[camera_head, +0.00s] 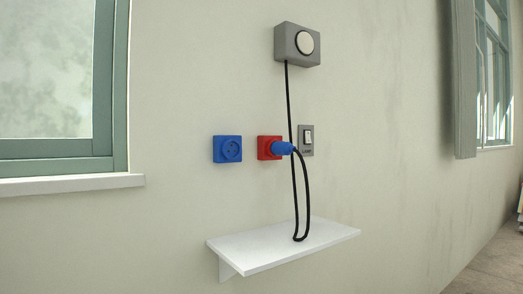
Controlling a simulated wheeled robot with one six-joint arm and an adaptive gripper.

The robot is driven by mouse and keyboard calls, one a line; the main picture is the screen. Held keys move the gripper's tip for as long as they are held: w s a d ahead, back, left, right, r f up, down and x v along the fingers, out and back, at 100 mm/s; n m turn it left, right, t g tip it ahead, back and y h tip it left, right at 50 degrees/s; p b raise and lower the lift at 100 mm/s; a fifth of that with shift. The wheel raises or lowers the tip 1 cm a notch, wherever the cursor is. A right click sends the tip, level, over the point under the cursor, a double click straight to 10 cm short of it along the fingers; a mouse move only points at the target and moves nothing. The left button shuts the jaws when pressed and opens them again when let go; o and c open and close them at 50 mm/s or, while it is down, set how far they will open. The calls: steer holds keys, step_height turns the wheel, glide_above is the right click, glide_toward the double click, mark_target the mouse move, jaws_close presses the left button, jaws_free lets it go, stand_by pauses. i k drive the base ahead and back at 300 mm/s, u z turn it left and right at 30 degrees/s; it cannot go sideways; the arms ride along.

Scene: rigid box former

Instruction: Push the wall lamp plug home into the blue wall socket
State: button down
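The blue wall socket (227,149) is on the wall at the left, with nothing in it. The blue wall lamp plug (282,148) points left into the face of the red socket (265,147); it looks seated there, but how deep it sits I cannot tell. A black cord (308,200) leaves the plug's right end, loops down to the shelf and runs up to the grey wall lamp (297,44). The lamp's round pale face looks unlit. My gripper is not in view.
A grey switch plate (306,141) labelled LAMP sits right of the plug. A white shelf (265,252) juts out below, with the cord loop at it. A green-framed window (118,90) with a white sill (70,185) is at left. The wall around the blue socket is clear.

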mark_target(282, 148)
steer(key=k, duration=0.5)
steer(key=u, duration=1)
steer(key=i, duration=0.7)
steer(key=z, duration=1.05)
